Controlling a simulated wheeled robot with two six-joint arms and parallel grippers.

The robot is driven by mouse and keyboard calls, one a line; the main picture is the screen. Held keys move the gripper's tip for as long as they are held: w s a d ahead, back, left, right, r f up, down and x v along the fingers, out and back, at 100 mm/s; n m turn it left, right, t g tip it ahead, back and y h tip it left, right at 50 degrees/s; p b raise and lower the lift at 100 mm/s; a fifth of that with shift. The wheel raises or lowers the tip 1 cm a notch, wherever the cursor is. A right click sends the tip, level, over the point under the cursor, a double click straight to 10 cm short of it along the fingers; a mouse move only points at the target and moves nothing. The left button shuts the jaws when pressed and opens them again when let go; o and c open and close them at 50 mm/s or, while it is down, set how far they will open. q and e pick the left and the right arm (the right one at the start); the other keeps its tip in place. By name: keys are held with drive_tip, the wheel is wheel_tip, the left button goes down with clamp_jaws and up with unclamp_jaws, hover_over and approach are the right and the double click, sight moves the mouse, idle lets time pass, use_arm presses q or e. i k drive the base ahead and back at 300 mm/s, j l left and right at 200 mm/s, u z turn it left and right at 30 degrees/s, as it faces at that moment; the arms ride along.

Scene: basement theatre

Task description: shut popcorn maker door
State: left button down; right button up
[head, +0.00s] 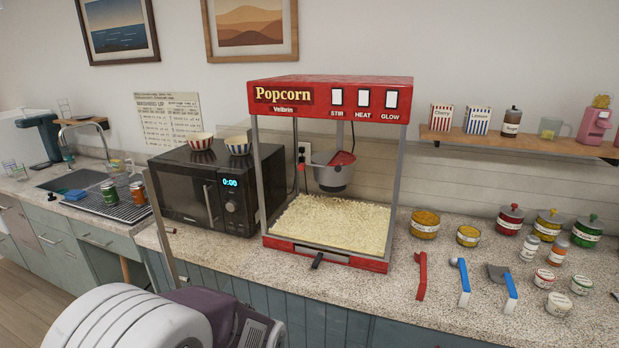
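The red popcorn maker (330,88) stands on the speckled counter, with a kettle (333,170) hanging inside and popcorn (333,222) spread over its floor. No door frame shows across its front. A thin grey upright bar (158,220) with a small knob stands out in front of the microwave, left of the machine. It looks like the free edge of a clear door swung open to the left, but the pane itself cannot be made out. Neither of my grippers is in view.
A black microwave (203,185) with two bowls stands close to the machine's left. Red, blue and grey-headed utensils (421,275) lie at its right, near several lidded jars (510,219). A shelf (510,142) hangs at right. My own white and purple parts fill the lower left.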

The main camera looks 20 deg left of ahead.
sight(161, 231)
drive_tip(key=j, duration=1.9)
drive_tip(key=i+j+z, duration=0.1)
drive_tip(key=i+j, duration=0.1)
drive_tip(key=j, duration=0.1)
